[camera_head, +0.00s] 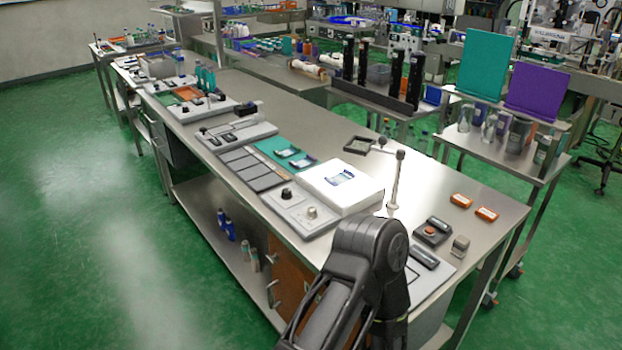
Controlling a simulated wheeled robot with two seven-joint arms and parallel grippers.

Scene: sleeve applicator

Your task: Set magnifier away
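The magnifier (360,145) has a dark square frame. It is held out to the left on a jointed arm from a thin pale upright post (395,182) on the steel bench. Its head hangs near the back edge of a white block (340,184) that has a small blue and white label piece on top. One of my black arms rises from the bottom of the picture in front of the bench, and its bent joint hides part of the bench's near end. Neither gripper shows.
Right of the post lie two orange boxes (461,200), a button box (431,231) and a small stamp-like block (460,246). Left of the white block are a panel with knobs (299,208) and a green mat (271,149). Bare steel lies behind the magnifier.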

